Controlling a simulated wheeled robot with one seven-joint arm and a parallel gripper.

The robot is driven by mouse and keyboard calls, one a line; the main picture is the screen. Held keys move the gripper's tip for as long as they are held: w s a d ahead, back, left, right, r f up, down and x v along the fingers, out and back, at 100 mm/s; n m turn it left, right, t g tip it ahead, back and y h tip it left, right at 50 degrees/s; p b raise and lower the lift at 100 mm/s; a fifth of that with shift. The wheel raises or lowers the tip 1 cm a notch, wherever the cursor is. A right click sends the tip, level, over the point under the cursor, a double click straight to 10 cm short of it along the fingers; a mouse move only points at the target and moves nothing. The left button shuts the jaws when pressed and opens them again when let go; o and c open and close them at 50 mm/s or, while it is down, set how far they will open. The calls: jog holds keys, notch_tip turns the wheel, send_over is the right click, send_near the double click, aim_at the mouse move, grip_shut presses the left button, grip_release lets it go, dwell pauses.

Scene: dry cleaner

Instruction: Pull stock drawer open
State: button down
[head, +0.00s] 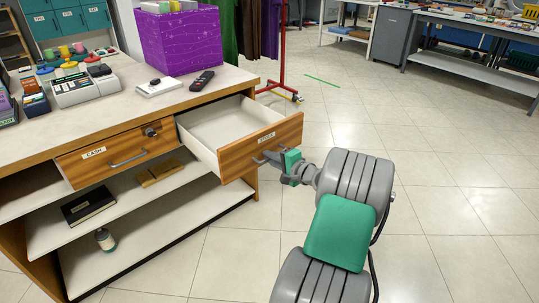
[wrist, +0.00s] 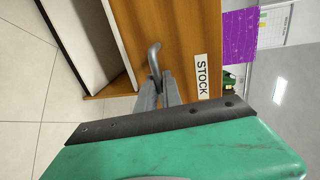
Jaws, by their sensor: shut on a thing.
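The stock drawer (head: 240,138) stands well out from the counter in the head view, with its white inside showing and nothing seen in it. Its wooden front carries a STOCK label, which reads clearly in the wrist view (wrist: 202,76). My gripper (head: 265,158) is at the drawer front, shut on the metal bar handle. In the wrist view the handle (wrist: 153,58) curves up from between my fingers (wrist: 158,88). The part of the handle between the fingers is hidden.
The cash drawer (head: 116,156) beside it is shut. Open shelves lie below. The tiled floor (head: 450,190) right of my arm is clear.

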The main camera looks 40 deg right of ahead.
jog(key=shift+s+a, duration=0.1)
jog(key=shift+s, duration=0.5)
jog(key=c, duration=1.8)
grip_release()
jog(key=p+v, duration=0.2)
jog(key=v, duration=0.6)
jog(key=shift+w, duration=0.1)
